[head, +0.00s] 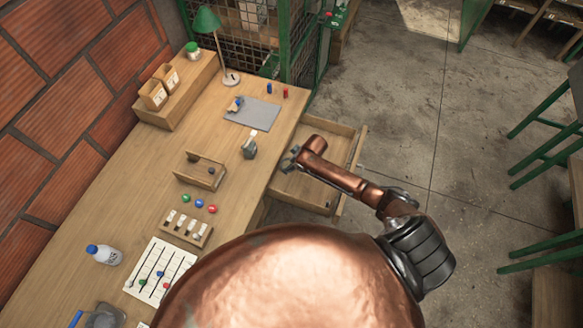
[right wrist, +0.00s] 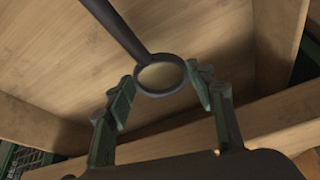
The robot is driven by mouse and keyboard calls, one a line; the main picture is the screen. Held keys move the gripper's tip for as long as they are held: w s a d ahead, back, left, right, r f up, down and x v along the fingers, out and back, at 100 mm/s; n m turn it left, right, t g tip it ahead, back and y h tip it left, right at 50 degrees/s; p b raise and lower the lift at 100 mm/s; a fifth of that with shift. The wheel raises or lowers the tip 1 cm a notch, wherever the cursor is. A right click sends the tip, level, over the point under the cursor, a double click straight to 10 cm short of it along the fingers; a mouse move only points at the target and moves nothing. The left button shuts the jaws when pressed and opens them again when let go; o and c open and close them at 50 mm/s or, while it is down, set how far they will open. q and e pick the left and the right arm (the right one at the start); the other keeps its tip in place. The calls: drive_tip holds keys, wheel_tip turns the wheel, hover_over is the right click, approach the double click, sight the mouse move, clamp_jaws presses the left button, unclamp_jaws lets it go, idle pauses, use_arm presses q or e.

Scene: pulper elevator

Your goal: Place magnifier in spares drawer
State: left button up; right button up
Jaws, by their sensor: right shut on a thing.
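The magnifier (right wrist: 161,75) shows in the right wrist view as a dark round rim with a long dark handle running to the upper left. My right gripper (right wrist: 162,88) has a finger on each side of the rim and is shut on it. Pale wood lies behind the lens. In the head view my right gripper (head: 289,161) is over the open wooden drawer (head: 345,133) at the desk's right side, near its desk-side edge. The magnifier cannot be made out clearly there. My left gripper is not in view.
The desk (head: 132,196) holds a green lamp (head: 207,20), a grey mat (head: 252,114), a small wooden box (head: 200,171), coloured balls (head: 199,204) and a white sheet (head: 160,270). Bare floor (head: 420,130) lies to the right.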

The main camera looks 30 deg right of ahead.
drive_tip(key=shift+w+d+f, duration=0.2)
drive_tip(key=shift+w+f, duration=0.15)
drive_tip(key=shift+f, duration=1.75)
drive_tip(key=o, duration=1.2)
drive_tip(key=shift+f, duration=0.1)
drive_tip(key=shift+c, duration=0.2)
drive_tip(key=shift+r, duration=0.2)
drive_tip(key=p+v, duration=0.1)
drive_tip(key=v, duration=1)
drive_tip(key=shift+s+d+r, duration=0.1)
drive_tip(key=shift+r, duration=0.3)
